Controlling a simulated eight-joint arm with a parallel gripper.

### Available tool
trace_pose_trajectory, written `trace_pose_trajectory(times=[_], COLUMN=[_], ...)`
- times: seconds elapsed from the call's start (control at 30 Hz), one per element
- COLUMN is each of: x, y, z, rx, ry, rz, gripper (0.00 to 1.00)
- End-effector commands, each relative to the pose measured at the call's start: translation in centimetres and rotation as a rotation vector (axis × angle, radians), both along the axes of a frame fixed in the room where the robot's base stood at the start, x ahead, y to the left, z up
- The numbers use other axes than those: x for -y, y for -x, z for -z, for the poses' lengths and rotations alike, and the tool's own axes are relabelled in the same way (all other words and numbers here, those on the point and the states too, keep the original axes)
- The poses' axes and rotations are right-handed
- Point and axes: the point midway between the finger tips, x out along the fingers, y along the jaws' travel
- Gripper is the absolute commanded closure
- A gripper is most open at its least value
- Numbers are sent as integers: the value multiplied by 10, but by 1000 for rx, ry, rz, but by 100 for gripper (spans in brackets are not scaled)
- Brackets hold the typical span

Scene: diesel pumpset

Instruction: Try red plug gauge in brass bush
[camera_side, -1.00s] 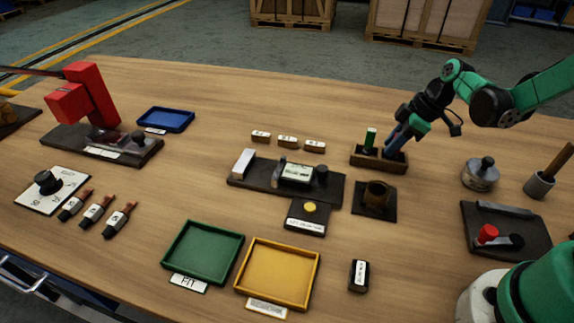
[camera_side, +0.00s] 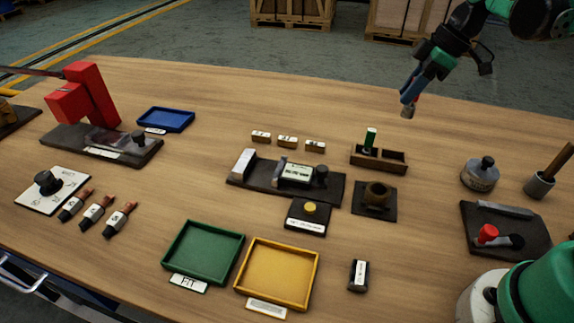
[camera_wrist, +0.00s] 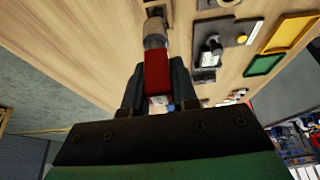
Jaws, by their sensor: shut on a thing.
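My gripper (camera_side: 410,97) is shut on the red plug gauge, high above the table behind the wooden rack. In the wrist view the red handle of the plug gauge (camera_wrist: 157,72) sits between the dark fingers, and its grey metal end points away from the gripper. In the side view only a small grey end of the gauge shows below the fingers. The brass bush (camera_side: 377,191) stands on a dark square plate (camera_side: 374,210) in front of the rack, well below and left of my gripper. The bush looks empty.
The rack (camera_side: 378,162) holds a green gauge (camera_side: 370,139) in its left part; its right part looks empty. A fixture (camera_side: 286,181) stands left of the bush. Green (camera_side: 203,253) and yellow (camera_side: 277,273) trays lie in front. A grey tin (camera_side: 480,175) stands to the right.

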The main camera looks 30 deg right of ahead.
Motion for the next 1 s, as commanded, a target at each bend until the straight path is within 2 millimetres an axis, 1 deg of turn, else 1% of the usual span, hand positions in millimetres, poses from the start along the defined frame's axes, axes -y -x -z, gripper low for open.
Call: trace_pose_trajectory(times=[0.03,0.2,0.33,0.47,0.57,0.67,0.8,0.9,1.0], x=[0,0,0,-1,-11,-32,-65,-83,-94], y=[0,0,-1,0,2,10,30,45,56], z=[-13,-49,-67,-77,-71,-53,-20,-1,11], rx=[0,0,0,0,-1,-2,-2,-2,0], ry=[0,0,0,0,0,2,2,1,0], rz=[0,0,0,-6,-53,-158,-329,-429,-494], gripper=[100,100,100,100,100,100,100,100,100])
